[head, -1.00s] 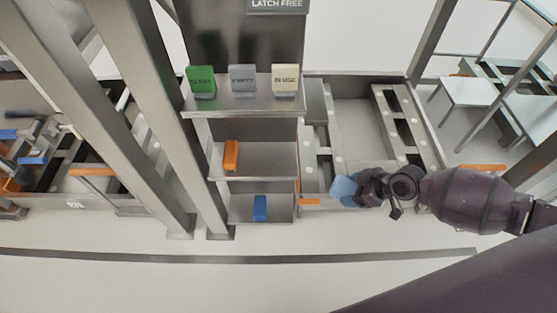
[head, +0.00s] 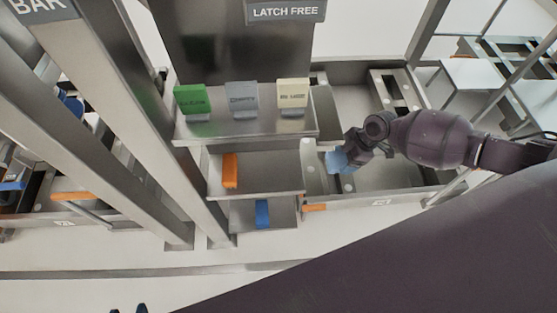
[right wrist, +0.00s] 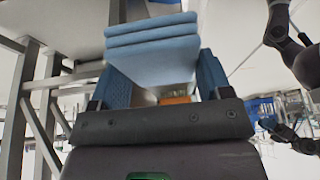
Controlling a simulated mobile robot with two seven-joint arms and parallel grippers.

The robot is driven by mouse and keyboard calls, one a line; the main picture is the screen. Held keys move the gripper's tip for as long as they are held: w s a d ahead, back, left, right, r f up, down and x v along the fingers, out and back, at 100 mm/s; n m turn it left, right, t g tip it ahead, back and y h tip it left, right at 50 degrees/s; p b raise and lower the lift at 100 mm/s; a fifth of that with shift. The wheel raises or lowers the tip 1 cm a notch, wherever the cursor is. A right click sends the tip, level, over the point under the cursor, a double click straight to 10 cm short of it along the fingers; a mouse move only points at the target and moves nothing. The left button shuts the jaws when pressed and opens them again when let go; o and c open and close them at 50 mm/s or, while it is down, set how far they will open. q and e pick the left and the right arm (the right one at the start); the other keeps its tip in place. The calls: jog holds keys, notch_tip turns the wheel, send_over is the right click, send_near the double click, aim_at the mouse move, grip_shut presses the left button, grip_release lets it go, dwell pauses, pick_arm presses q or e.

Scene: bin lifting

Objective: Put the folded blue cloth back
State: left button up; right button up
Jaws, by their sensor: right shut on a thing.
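The folded blue cloth (head: 338,161) is a light blue layered pad. It also shows in the right wrist view (right wrist: 152,58), between the two finger pads. My right gripper (head: 345,158) is shut on the cloth and holds it in the air, just right of the shelf stand. The stand has a top shelf (head: 245,134), a middle shelf (head: 265,182) and a lower shelf (head: 280,216). In the head view my left gripper is not seen.
Green (head: 191,100), grey (head: 241,97) and cream (head: 293,94) cards stand on the top shelf. An orange block (head: 230,171) is on the middle shelf and a blue block (head: 262,214) on the lower one. A steel post (head: 120,130) stands left. A metal frame (head: 385,200) lies behind the cloth.

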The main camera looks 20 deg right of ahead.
jog(key=w+a, duration=0.2)
jog(key=a, duration=0.5)
send_over(280, 173)
jog(key=d, duration=0.2)
jog(key=shift+s+a, duration=0.15)
jog(key=shift+s, duration=0.15)
jog(key=shift+a+f, duration=0.15)
jog(key=shift+a, duration=0.15)
notch_tip(280, 173, down, 3)
jog(key=shift+b, duration=0.35)
jog(key=shift+d+f, duration=0.1)
jog(key=shift+f, duration=0.1)
jog(key=shift+c, duration=0.3)
jog(key=shift+r, duration=0.15)
jog(key=o, duration=0.8)
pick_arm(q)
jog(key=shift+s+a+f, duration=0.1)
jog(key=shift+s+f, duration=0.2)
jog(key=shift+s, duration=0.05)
pick_arm(e)
jog(key=shift+o, duration=0.4)
